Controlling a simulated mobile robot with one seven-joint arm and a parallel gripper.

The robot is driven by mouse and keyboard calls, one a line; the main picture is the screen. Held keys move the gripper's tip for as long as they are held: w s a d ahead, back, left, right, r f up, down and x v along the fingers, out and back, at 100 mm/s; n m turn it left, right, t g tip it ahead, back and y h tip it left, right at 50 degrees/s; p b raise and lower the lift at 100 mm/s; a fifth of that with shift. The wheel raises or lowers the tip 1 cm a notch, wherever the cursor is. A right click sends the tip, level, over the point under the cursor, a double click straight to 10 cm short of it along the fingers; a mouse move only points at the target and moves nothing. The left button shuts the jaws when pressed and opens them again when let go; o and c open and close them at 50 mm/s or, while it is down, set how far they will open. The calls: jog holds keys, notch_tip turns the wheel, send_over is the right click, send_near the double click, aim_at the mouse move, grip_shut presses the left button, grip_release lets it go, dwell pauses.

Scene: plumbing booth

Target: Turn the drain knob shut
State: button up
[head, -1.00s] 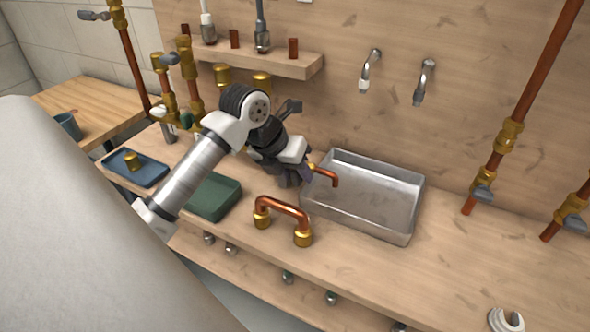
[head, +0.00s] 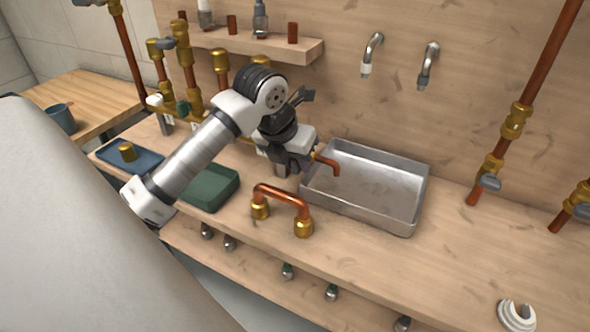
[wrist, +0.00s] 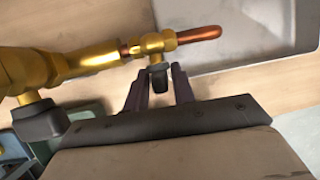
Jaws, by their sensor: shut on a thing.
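The drain knob (wrist: 157,77) is a dark grey handle below a brass valve (wrist: 152,45) in the wrist view. A copper spout (wrist: 200,33) runs right from the valve over the metal basin (wrist: 255,20). My gripper (wrist: 163,80) has its two dark fingers on either side of the knob and is shut on it. In the head view my gripper (head: 286,164) is at the left edge of the basin (head: 385,197), beside the copper spout (head: 328,165). There the wrist and fingers hide the knob and most of the valve.
A second dark handle (wrist: 38,119) hangs from the brass pipe to the left. A green tray (head: 208,188) and a blue tray (head: 145,163) lie left. The bench right of the basin is mostly clear.

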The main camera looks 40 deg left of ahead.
jog(key=shift+f+y+b, duration=0.15)
jog(key=shift+y+b, duration=0.35)
jog(key=shift+b, duration=0.1)
jog(key=shift+r, duration=0.2)
jog(key=o, duration=0.8)
jog(key=shift+r, duration=0.1)
jog(key=v, duration=1.3)
jog(key=shift+d+r+b, duration=0.2)
jog(key=shift+r+b, duration=0.1)
jog(key=shift+r, duration=0.05)
